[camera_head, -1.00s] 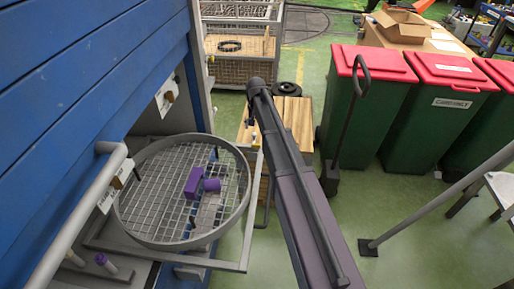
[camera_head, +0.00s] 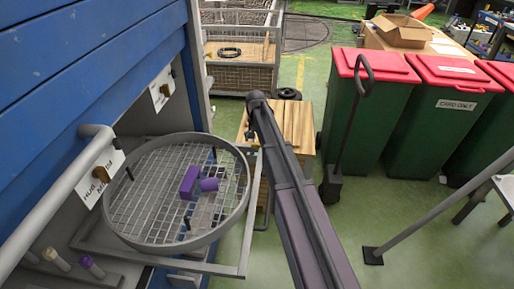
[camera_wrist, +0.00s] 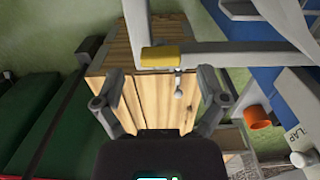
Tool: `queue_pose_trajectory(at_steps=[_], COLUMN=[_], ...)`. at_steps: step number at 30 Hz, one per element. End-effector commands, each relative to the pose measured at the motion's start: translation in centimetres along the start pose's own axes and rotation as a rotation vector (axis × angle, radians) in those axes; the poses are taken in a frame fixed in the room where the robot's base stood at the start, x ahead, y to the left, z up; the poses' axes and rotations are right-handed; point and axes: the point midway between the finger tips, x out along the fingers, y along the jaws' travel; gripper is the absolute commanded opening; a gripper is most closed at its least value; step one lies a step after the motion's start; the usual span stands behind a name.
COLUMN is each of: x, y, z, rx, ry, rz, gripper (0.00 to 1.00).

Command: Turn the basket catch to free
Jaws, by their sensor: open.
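The round wire basket (camera_head: 222,232) sits in a grey frame (camera_head: 225,269) at the blue cabinet and holds a purple block (camera_head: 189,181) and a purple cylinder (camera_head: 209,184). In the wrist view a yellow piece (camera_wrist: 160,56) lies on a grey bar (camera_wrist: 215,52); it may be the catch, but I cannot read its setting. A small pale pin (camera_wrist: 179,86) shows beside it. My gripper (camera_wrist: 160,77) is open and empty, with the yellow piece just beyond and between its fingertips. In the head view my arm hides the gripper.
A wooden-topped box (camera_head: 297,122) is below and beside my arm. Green bins with red lids (camera_head: 375,110) stand to the right. Brass knobs sit on white plates (camera_head: 100,178) on the cabinet. An orange cup-like part (camera_wrist: 257,117) shows in the wrist view.

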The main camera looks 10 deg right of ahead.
Motion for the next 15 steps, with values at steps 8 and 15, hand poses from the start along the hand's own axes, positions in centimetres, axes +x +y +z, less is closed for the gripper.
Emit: queue_pose_trajectory(at_steps=[8, 15], x=[1.9, 2.2], y=[0.0, 0.0], z=[0.0, 0.0], rx=[0.000, 0.000], ry=[0.000, 0.000], rz=[0.000, 0.000], gripper=[0.91, 0.91])
